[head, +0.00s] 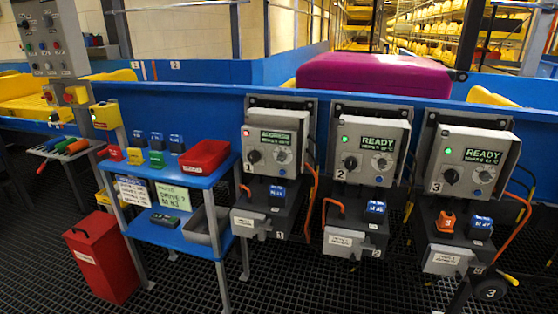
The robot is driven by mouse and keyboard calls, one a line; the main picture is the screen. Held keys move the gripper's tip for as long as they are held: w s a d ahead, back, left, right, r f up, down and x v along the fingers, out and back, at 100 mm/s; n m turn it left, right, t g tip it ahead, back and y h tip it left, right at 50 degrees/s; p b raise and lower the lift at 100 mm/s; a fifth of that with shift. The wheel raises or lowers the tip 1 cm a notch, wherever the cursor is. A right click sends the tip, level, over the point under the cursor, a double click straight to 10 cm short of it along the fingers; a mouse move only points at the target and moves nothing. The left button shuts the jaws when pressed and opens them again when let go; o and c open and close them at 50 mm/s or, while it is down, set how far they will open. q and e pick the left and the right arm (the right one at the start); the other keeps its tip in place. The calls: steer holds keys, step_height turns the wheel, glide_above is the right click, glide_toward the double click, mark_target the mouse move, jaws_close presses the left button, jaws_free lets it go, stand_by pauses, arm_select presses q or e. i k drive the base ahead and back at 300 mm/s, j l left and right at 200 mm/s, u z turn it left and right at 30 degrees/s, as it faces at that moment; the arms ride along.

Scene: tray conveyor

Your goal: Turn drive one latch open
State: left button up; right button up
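Drive one (278,136) is the leftmost of three grey drive units on the blue conveyor side and carries the number 1. Its green display (277,138) seems to read ADDRESS. A black knob (254,156) and a round dial (283,155) sit below the display. Under it is a dark lower housing (262,211) with a blue block (277,194) and a white label (243,221). I cannot make out which part is the latch or how it stands. Neither of my grippers is in view.
Drive two (368,148) and drive three (468,160) read READY. An orange block (446,221) sits on drive three's lower housing. A blue two-level stand (176,175) holds a red bin (205,157) and several blocks. A red bin (102,259) stands on the dark grating.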

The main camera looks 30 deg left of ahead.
mark_target(266, 226)
steer(key=i+j, duration=0.1)
steer(key=i, duration=1)
